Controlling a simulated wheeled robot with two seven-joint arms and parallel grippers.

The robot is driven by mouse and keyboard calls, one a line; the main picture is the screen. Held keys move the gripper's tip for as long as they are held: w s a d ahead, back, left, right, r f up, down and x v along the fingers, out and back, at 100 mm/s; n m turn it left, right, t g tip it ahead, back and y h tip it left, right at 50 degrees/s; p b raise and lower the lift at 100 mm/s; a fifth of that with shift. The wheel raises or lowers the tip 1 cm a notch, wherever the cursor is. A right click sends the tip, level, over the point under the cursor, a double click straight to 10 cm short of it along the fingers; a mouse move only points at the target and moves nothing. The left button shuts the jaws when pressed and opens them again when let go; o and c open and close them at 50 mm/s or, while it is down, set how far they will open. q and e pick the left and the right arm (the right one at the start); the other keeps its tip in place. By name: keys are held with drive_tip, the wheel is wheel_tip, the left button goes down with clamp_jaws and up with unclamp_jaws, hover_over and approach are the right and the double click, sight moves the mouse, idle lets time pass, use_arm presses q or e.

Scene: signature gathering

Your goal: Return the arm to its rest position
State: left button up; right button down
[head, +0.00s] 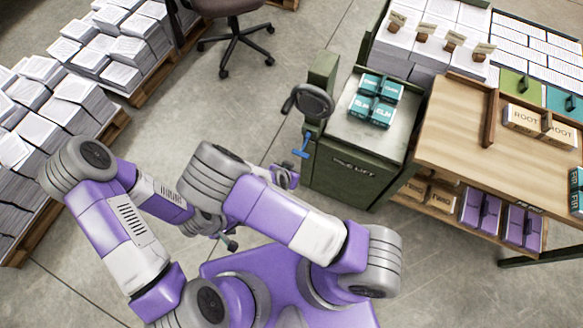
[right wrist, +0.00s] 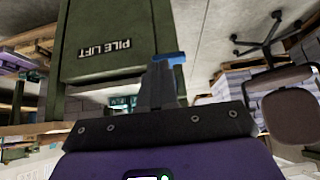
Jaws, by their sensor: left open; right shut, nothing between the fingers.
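My left arm comes in from the left, and its gripper (head: 231,243) hangs low over the floor, open and small in the head view. My right arm's upper link crosses the middle of the head view and hides most of its forearm. My right gripper (right wrist: 162,85) is shut and empty in the right wrist view. Its fingers point toward the green pile lift (right wrist: 105,42), which looks upside down there. A blue handle (right wrist: 169,58) shows just beyond the fingertips; I cannot tell whether they touch. The lift (head: 350,172) and blue handle (head: 302,149) also show in the head view.
Teal packs (head: 377,100) sit on the lift's top. A wooden bench (head: 450,130) stands to its right. Paper stacks on pallets (head: 115,130) fill the left. An office chair (head: 235,45) stands at the back. Floor is open between pallets and lift.

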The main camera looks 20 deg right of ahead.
idle(0.5)
drive_tip(key=s+d+f+n+g+y, duration=0.1)
drive_tip(key=s+f+n+g+y, duration=0.15)
drive_tip(key=s+f+g, duration=0.4)
drive_tip(key=s+a+r+n+t+y, duration=0.1)
drive_tip(key=s+a+r+n+y, duration=0.2)
drive_tip(key=s+r+y, duration=0.1)
drive_tip(key=shift+s+t+y, duration=0.35)
drive_tip(key=shift+s+y, duration=0.45)
drive_tip(key=shift+y, duration=0.45)
drive_tip(key=shift+a, duration=0.1)
